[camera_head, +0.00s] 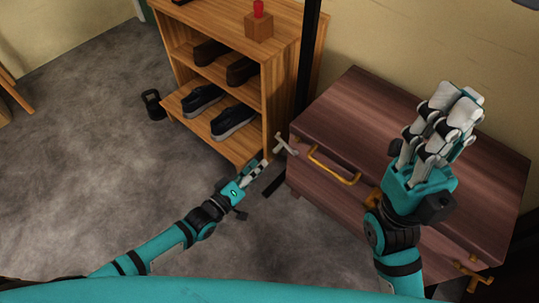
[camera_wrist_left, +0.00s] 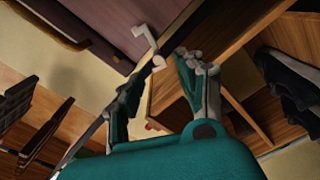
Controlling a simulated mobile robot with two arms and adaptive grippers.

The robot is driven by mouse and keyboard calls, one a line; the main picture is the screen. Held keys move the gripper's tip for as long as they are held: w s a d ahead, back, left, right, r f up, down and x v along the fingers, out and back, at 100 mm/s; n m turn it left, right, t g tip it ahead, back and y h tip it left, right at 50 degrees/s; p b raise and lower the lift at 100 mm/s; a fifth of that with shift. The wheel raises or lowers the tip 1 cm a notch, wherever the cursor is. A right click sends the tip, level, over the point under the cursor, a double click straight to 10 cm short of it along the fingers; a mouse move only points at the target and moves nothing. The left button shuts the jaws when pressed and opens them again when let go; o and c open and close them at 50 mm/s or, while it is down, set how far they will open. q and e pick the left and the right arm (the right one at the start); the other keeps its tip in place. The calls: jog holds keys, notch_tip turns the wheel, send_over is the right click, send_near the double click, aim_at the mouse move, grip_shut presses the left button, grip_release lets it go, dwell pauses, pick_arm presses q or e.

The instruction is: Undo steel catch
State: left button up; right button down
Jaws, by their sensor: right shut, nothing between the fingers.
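The steel catch (camera_head: 285,144) is a pale grey cranked piece at the left end of the dark reddish-brown chest (camera_head: 385,115), close to a black upright post. In the left wrist view the catch (camera_wrist_left: 149,45) hangs just beyond the fingertips, its lower end near the gap between them. My left gripper (camera_head: 262,166) is just below and left of the catch; its fingers (camera_wrist_left: 165,70) are apart with nothing held. Whether a finger touches the catch I cannot tell. My right gripper (camera_head: 452,105) is shut and empty, raised over the right part of the chest.
A wooden shoe rack (camera_head: 296,75) with several dark shoes stands left of the chest, a small wooden block (camera_head: 259,25) with a red top on it. A brass handle (camera_head: 335,168) juts from the chest front.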

pick_arm(q)
jog(key=shift+v, duration=1.65)
